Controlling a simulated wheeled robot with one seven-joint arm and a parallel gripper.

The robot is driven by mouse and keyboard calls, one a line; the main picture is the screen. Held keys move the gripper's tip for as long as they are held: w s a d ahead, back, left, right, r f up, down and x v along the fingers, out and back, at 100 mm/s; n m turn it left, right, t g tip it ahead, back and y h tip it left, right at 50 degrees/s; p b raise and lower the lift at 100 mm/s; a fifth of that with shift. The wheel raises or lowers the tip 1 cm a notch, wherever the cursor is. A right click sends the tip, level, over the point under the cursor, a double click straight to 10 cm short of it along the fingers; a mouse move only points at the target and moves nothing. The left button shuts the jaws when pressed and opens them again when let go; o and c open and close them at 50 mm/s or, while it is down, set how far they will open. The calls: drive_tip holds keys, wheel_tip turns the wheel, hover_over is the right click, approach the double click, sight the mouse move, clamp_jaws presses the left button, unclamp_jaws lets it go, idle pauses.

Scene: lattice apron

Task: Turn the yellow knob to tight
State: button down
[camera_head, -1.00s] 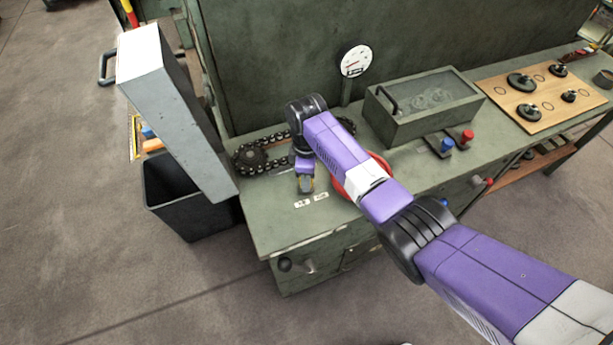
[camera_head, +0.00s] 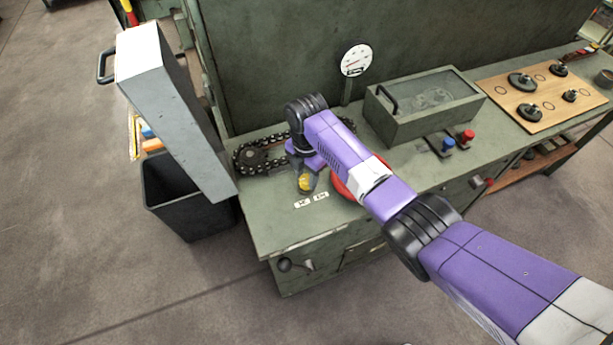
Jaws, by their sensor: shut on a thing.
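The yellow knob (camera_head: 305,184) is on the bench top near the front edge, left of the red round part. My gripper (camera_head: 306,178) points down over the knob and is shut on it. The fingers and wrist hide part of the knob. Two small white labels (camera_head: 311,200) lie on the bench just in front of it; their writing is too small to read.
A chain on sprockets (camera_head: 258,158) lies behind and left of the gripper. A red round part (camera_head: 343,190) sits under my arm. A dial gauge (camera_head: 356,59) and a lidded green box (camera_head: 425,105) stand behind. A black bin (camera_head: 185,195) is left of the bench.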

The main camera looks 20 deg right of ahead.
sight(306, 178)
drive_tip(key=shift+n, duration=0.9)
drive_tip(key=c, duration=0.9)
unclamp_jaws()
drive_tip(key=shift+r+b, duration=0.5)
drive_tip(key=shift+r, duration=3.45)
